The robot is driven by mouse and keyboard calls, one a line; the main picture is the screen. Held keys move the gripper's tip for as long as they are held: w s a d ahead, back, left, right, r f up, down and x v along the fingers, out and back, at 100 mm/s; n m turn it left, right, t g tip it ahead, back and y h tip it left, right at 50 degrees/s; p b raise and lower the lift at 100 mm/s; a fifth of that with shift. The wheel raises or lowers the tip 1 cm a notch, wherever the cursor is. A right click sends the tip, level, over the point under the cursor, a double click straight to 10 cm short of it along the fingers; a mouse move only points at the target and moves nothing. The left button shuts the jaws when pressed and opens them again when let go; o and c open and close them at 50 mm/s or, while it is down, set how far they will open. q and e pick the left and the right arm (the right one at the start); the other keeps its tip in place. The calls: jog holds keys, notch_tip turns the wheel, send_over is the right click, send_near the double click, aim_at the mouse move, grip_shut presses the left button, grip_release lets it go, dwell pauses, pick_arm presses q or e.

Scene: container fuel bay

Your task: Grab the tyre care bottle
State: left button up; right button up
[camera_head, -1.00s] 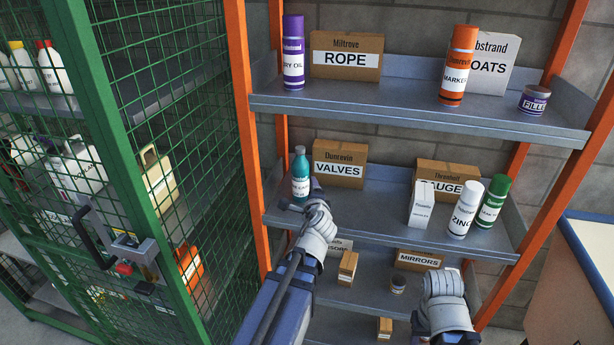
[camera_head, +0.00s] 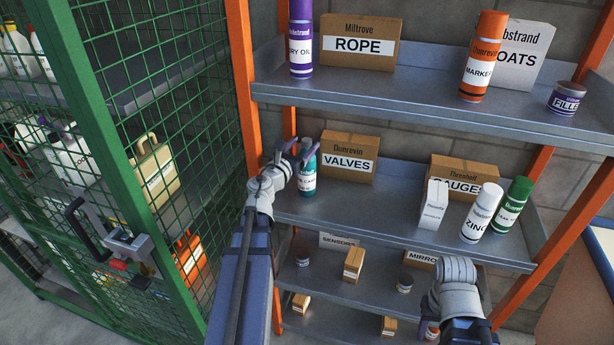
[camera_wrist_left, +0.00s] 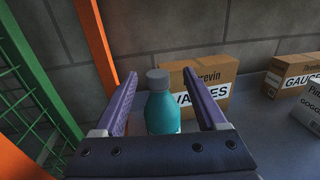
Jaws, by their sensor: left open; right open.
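The tyre care bottle (camera_head: 307,178) is teal with a grey cap and stands upright at the left end of the middle shelf. Its label is partly covered by my gripper. My left gripper (camera_head: 297,158) is open at the bottle. In the left wrist view the bottle (camera_wrist_left: 161,105) stands between the two open fingers of the gripper (camera_wrist_left: 158,100), with a gap visible on the right side. Its lower part is hidden by the gripper body. My right gripper (camera_head: 455,272) is low at the right, in front of the lower shelves, away from the bottle; its fingers are hidden.
A VALVES box (camera_head: 348,158) stands just right of and behind the bottle. The orange post (camera_head: 243,80) and green mesh cage (camera_head: 170,130) are close on the left. A white box (camera_head: 433,206), ZINC can (camera_head: 481,212) and green can (camera_head: 512,206) stand further right.

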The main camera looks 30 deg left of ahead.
pick_arm(q)
jog(key=w, duration=0.6)
jog(key=shift+w+a+f, duration=0.1)
jog(key=shift+a, duration=0.3)
jog(key=shift+c, duration=0.3)
grip_shut()
dwell(0.8)
